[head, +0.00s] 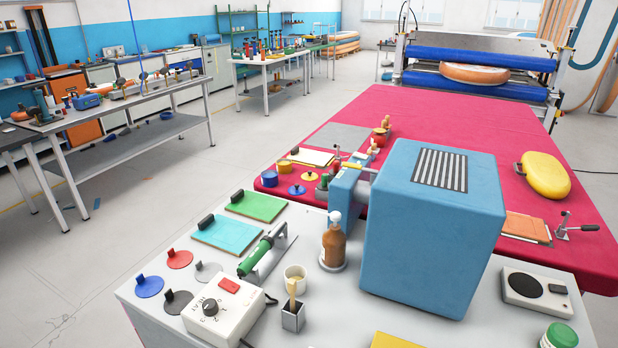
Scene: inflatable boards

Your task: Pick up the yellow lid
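Two small round discs lie on the red-covered table near its left corner. A large rounded yellow object (545,175) with a dark handle lies at the right of the same table. Neither of my grippers is in the head view.
Blue, red, grey and black knobbed discs lie on the near grey table (145,306). A big blue box (400,235), a brown bottle (334,245), a white cup (296,278) and a control box (224,310) stand there too. The red table's middle (440,120) is clear.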

